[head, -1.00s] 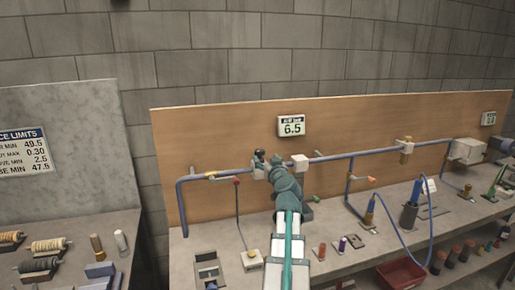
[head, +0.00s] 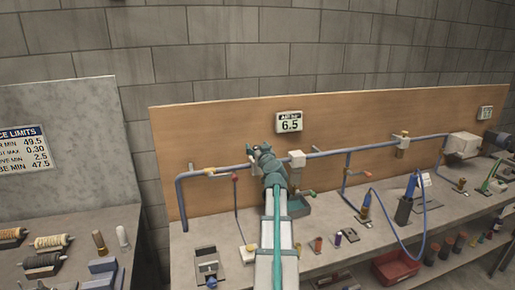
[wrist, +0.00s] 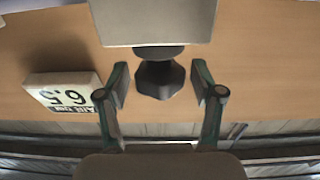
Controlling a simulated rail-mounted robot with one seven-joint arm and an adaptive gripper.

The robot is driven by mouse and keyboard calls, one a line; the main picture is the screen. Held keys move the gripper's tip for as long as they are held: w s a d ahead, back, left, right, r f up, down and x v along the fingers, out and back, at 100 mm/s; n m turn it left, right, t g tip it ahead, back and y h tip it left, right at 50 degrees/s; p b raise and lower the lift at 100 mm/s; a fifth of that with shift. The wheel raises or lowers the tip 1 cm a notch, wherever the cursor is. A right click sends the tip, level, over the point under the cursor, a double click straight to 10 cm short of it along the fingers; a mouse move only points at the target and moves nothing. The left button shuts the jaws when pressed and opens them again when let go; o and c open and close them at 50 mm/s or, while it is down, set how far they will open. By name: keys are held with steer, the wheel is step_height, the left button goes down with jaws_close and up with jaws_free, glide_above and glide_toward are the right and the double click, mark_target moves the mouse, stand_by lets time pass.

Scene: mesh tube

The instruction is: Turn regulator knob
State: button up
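The dark faceted regulator knob (wrist: 160,80) hangs off a pale box (wrist: 155,22), the regulator body, in the wrist view, which is upside down. My gripper (wrist: 160,84) is open, with one green finger on each side of the knob and a visible gap on both sides. I cannot tell whether the fingertips are level with the knob in depth. In the head view my gripper (head: 262,150) is at the blue pipe in front of the wooden backboard and covers the knob and regulator body. A display reading 6.5 (head: 290,122) is above it.
The blue pipe (head: 370,149) runs along the wooden board (head: 215,130), with a white box (head: 297,159) right of my gripper. The bench (head: 340,255) below holds several small fittings and a blue hose (head: 395,235). A red bin (head: 397,268) sits lower right.

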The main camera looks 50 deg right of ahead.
steer(key=c, duration=1.1)
